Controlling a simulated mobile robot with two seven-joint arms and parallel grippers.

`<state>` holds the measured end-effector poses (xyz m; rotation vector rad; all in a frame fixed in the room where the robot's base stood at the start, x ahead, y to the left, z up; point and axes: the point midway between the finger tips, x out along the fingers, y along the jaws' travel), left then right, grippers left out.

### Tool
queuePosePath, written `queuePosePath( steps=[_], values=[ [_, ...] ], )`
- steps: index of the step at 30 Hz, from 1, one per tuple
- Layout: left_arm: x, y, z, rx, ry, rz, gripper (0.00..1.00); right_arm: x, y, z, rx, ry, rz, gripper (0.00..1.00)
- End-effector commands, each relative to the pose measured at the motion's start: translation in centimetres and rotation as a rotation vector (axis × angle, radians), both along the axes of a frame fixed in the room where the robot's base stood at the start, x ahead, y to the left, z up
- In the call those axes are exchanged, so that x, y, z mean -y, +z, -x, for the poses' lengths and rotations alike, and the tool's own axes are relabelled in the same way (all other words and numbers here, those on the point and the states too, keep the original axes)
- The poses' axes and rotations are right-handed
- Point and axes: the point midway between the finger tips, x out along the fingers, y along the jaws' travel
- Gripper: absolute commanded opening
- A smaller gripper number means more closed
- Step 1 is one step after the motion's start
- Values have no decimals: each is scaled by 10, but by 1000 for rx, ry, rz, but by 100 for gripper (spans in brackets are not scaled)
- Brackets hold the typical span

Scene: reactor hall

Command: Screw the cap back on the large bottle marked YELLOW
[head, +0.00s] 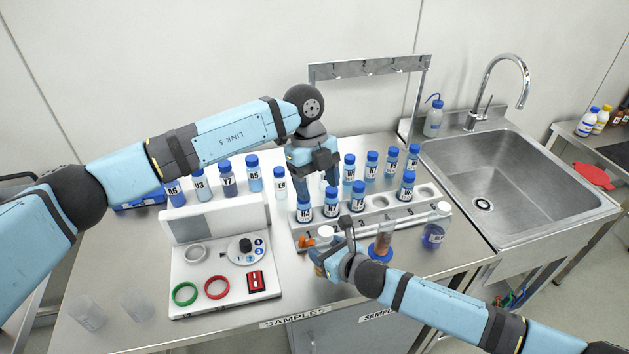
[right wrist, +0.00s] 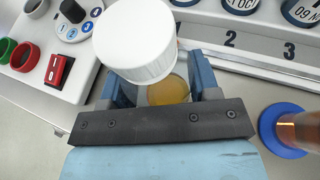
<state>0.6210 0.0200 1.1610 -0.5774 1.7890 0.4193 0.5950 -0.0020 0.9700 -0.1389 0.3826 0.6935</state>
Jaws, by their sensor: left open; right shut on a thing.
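The large bottle (head: 320,264) with yellowish liquid stands at the front left of the sample rack, with a white cap (head: 325,232) over its top. In the right wrist view the white cap (right wrist: 135,40) is above the yellow liquid of the bottle (right wrist: 170,90); I cannot tell how tightly it sits. My right gripper (head: 334,259) is shut on the bottle's body, below the cap. The bottle's marking is hidden. My left gripper (head: 316,176) is open, pointing down behind the front vials of the rack, up and back from the bottle.
The sample rack (head: 418,217) holds several blue-capped vials. A white device (head: 190,275) is at left, two clear beakers (head: 88,313) front left, a sink (head: 520,185) right.

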Motion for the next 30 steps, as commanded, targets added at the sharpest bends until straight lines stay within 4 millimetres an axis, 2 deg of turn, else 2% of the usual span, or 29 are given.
queuePosePath(
  steps=[3, 6, 17, 23, 30],
  values=[
    [-7, 12, -4, -9, 99, 3, 67, 0, -1, 1, -1, 1, 0, 0],
    [-9, 14, -5, -12, 130, 2, 67, -1, 0, 0, 1, 1, 0, 0],
    [-9, 10, -5, -14, 131, 2, 67, -1, 2, -1, 5, 3, -2, 0],
    [-4, -15, 1, -16, 131, 1, 67, -1, 3, -1, 7, 3, -3, 0],
    [6, -60, 11, -16, 131, 1, 67, -2, 3, -1, 7, 3, -4, 0]
  ],
)
